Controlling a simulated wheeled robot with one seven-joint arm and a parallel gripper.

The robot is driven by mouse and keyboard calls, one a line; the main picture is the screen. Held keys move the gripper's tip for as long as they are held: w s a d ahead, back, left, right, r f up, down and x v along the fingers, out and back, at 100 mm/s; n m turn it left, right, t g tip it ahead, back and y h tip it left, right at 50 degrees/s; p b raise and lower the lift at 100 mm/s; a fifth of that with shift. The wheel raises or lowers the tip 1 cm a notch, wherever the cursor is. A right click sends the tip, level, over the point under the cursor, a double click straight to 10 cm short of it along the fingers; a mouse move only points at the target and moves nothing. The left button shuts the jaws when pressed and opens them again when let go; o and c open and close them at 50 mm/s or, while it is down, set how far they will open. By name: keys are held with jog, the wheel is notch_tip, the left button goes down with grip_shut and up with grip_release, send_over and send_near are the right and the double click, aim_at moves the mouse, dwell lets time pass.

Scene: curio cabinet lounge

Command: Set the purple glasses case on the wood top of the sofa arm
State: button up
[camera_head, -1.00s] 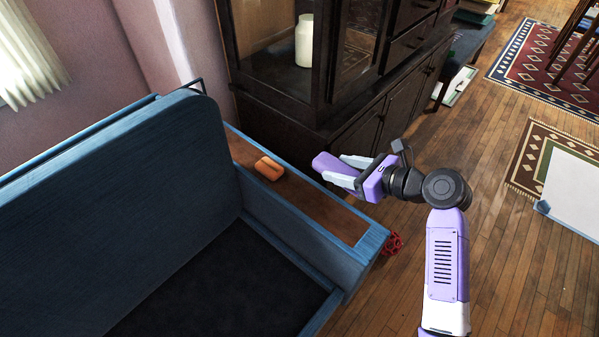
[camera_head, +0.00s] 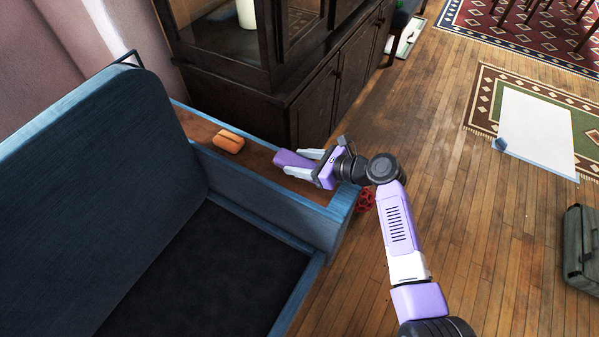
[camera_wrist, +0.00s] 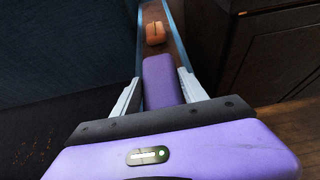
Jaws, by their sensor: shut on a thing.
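The purple glasses case (camera_head: 289,159) is held between the two pale fingers of my gripper (camera_head: 304,163). My gripper is shut on it. In the wrist view the case (camera_wrist: 160,80) points away from me, lined up along the sofa arm. The wood top of the sofa arm (camera_head: 256,155) is a long brown strip with a blue border; it also shows in the wrist view (camera_wrist: 152,12). The case appears over the front half of this strip. I cannot tell whether it touches the wood or hovers above it.
An orange bun-like object (camera_head: 229,141) sits on the wood top beyond the case; it shows ahead in the wrist view (camera_wrist: 155,34). A dark cabinet (camera_head: 300,105) stands behind the arm. A red object (camera_head: 365,201) is by the arm's front end. Wood floor lies right.

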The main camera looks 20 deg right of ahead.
jog(key=shift+f+b, duration=0.65)
jog(key=shift+f, duration=1.45)
jog(key=o, duration=1.4)
jog(key=shift+f, duration=0.15)
jog(key=shift+s+d+r, duration=0.1)
jog(key=shift+r, duration=0.15)
jog(key=p+v, duration=0.2)
jog(key=v, duration=0.9)
jog(key=shift+s+d+r+p, duration=0.1)
jog(key=shift+s+d+p, duration=0.05)
jog(key=shift+s+p, duration=0.2)
